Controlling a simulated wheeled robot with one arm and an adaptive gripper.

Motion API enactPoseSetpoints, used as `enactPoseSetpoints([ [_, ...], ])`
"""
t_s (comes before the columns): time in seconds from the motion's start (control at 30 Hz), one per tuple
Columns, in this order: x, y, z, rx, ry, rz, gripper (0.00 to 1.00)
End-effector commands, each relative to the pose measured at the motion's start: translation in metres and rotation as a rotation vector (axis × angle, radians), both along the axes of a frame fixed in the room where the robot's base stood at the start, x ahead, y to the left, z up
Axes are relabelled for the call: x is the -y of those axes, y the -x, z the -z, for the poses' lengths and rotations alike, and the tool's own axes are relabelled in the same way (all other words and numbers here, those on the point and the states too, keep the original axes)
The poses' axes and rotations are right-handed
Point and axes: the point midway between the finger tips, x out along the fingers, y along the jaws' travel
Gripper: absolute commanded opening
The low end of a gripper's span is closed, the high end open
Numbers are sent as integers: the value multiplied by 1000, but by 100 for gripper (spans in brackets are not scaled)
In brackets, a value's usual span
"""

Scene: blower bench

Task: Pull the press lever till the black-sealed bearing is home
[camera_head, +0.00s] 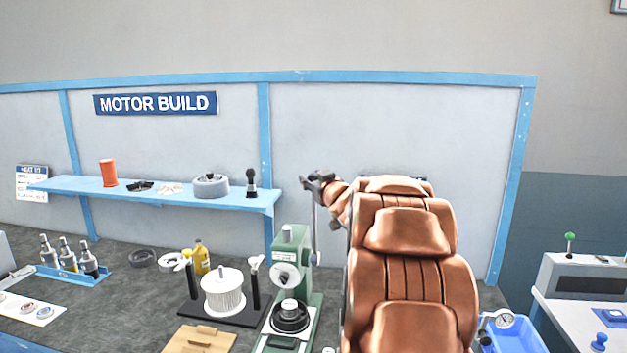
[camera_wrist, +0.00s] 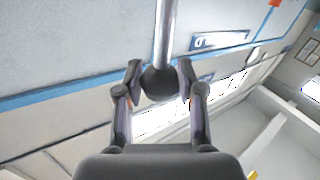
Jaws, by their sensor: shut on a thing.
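The green press (camera_head: 298,238) stands on the bench at the middle. Its lever (camera_head: 314,218) is a thin metal rod standing nearly upright on the press's right side. My gripper (camera_head: 317,182) is at the rod's top end. In the wrist view my gripper (camera_wrist: 160,82) is shut on the round black lever knob (camera_wrist: 160,84), with a finger on each side. The metal rod (camera_wrist: 165,30) runs from the knob to the picture's top edge. Under the press ram is a round black part (camera_head: 291,317) with a silver top; I cannot tell how deep the bearing sits.
A spindle stand with a white ribbed cylinder (camera_head: 223,291) is left of the press, with a wooden board (camera_head: 199,340) in front. A blue shelf (camera_head: 150,192) holds parts behind. A blue bin (camera_head: 515,338) is right of my copper-coloured arm, which hides the bench behind it.

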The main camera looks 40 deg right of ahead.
Motion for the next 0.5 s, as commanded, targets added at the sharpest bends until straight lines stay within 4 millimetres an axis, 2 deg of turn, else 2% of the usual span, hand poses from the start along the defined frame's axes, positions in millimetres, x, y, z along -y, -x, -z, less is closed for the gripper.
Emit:
enactPoseSetpoints([
  [0.03, 0, 0, 0, 0, 0, 0, 26],
  [0.27, 0, 0, 0, 0, 0, 0, 2],
  [0.5, 0, 0, 0, 0, 0, 0, 0],
])
